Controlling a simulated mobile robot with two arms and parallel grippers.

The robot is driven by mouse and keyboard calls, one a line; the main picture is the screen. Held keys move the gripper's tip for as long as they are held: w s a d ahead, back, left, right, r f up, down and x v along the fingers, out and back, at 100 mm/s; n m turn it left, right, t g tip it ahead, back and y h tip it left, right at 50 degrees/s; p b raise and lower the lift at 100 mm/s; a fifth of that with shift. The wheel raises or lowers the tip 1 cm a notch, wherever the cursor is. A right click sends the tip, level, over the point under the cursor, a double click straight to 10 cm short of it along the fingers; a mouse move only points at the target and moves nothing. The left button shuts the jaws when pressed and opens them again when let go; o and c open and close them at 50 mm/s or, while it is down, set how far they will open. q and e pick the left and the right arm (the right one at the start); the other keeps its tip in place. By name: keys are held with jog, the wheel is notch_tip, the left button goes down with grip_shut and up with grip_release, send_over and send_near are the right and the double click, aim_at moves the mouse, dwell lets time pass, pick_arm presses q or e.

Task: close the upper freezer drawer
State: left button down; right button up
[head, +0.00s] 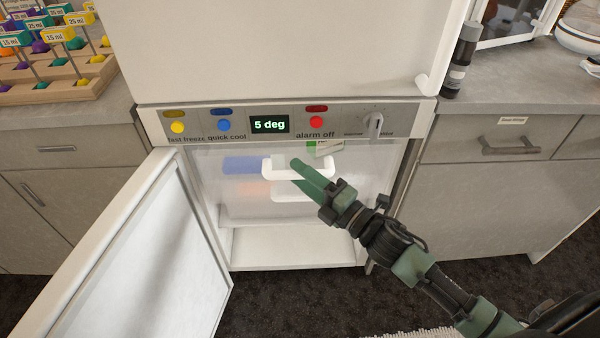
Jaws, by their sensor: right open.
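The freezer compartment is open, its white door (150,265) swung out to the left. The upper freezer drawer (235,185) is translucent, with blue and orange shapes showing through its front. Its white handle (268,170) is at the front. My right gripper (297,172) is open, its green fingers at the handle and covering its middle; I cannot tell if they touch it. How far the drawer stands out is hard to judge. My left gripper is not in view.
A control panel (345,122) with coloured buttons, a "5 deg" display and a knob sits just above the compartment. The space below the drawer looks empty. Grey cabinets (490,190) flank the fridge. Dark carpet (300,300) lies in front.

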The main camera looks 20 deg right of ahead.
jog(key=shift+w+a, duration=0.15)
jog(key=shift+w, duration=0.15)
grip_shut()
dwell(1.3)
